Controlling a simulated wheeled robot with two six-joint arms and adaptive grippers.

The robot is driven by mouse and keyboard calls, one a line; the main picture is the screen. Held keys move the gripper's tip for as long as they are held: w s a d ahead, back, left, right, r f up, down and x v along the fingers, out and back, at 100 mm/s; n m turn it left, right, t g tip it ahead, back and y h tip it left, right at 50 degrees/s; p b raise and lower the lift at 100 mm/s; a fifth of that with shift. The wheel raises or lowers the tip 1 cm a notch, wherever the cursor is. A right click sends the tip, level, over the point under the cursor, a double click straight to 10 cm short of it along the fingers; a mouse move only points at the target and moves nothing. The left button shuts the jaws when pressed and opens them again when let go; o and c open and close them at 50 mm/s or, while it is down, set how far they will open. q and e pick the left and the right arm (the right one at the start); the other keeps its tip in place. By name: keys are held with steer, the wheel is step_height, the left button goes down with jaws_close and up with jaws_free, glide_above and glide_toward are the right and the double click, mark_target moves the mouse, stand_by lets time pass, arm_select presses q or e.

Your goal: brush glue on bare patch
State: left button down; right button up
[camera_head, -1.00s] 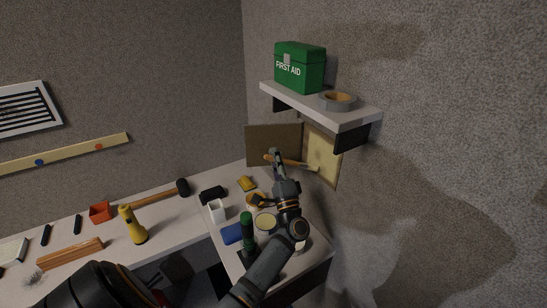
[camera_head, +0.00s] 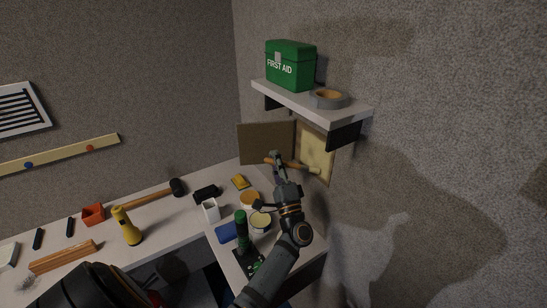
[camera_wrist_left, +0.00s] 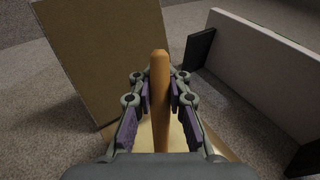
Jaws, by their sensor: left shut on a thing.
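My left gripper (camera_head: 278,160) is shut on a brush (camera_head: 290,164) by its orange wooden handle. The handle (camera_wrist_left: 160,95) stands between the two fingers in the left wrist view. The brush's pale tip lies over the lower part of the pale yellow patch (camera_head: 317,147) on the right wall. I cannot tell whether it touches. A brown board (camera_head: 266,144) stands beside the patch; it also shows in the left wrist view (camera_wrist_left: 100,55). A tin with cream contents (camera_head: 261,220) stands on the bench below. My right gripper is not in view.
A wall shelf (camera_head: 300,103) with a green first aid box (camera_head: 290,65) and a tape roll (camera_head: 329,98) is above the patch.

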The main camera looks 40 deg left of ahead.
arm_select(q)
steer(key=shift+a, duration=0.1)
steer(key=a, duration=0.1)
steer(key=w+a, duration=0.1)
steer(key=a, duration=0.1)
steer(key=shift+w, duration=0.2)
steer(key=shift+d, duration=0.1)
steer(key=shift+s+d, duration=0.3)
steer(key=shift+d, duration=0.45)
steer(key=shift+s+d, duration=0.3)
steer(key=shift+d, duration=0.45)
steer(key=shift+r, duration=0.15)
